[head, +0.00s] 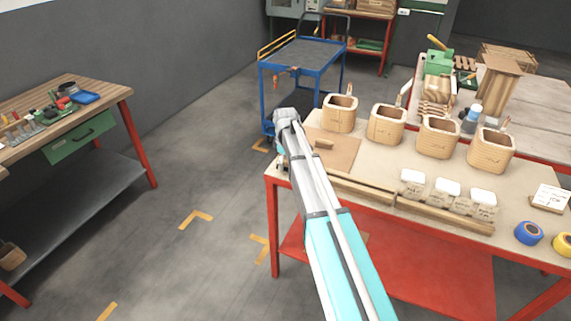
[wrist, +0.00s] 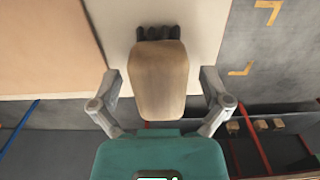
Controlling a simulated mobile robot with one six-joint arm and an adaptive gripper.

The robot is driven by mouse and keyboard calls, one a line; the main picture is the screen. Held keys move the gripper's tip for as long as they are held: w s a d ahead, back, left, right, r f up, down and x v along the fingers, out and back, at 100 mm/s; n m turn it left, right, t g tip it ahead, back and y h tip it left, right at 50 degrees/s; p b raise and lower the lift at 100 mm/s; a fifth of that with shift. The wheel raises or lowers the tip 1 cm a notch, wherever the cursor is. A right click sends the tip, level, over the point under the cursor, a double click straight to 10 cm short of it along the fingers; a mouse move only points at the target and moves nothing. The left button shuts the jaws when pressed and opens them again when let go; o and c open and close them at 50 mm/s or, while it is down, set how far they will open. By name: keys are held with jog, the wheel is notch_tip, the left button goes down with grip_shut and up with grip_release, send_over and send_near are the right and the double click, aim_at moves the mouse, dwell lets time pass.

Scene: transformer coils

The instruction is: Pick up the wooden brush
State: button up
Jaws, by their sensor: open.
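The wooden brush (wrist: 160,82) shows in the wrist view as a pale wooden block with dark bristles at its upper end. It appears to lie on the light tabletop near the table's edge. My gripper (wrist: 160,75) is open, with one finger on each side of the brush and a visible gap to it on both sides. I cannot tell the height of the fingertips over the table. In the head view my arm reaches to the left end of the workbench (head: 375,165), and I cannot make out the brush there.
A brown board (head: 338,155) with a small wooden block (head: 323,144) lies beside my wrist. Several wooden coil boxes (head: 386,124) and white-lidded jars (head: 447,189) stand farther right, behind a wooden rail (head: 445,214). A blue cart (head: 303,58) stands beyond the bench; open floor lies left.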

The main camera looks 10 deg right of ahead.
jog(key=shift+c, duration=0.2)
grip_shut()
dwell(0.3)
jog(key=shift+r, duration=0.15)
notch_tip(320, 180, up, 3)
jog(key=p, duration=0.3)
jog(key=s+r+p, duration=0.9)
jog(key=s+p, duration=0.1)
jog(key=s, duration=0.4)
jog(key=shift+d+r, duration=0.35)
jog(key=shift+d, duration=0.05)
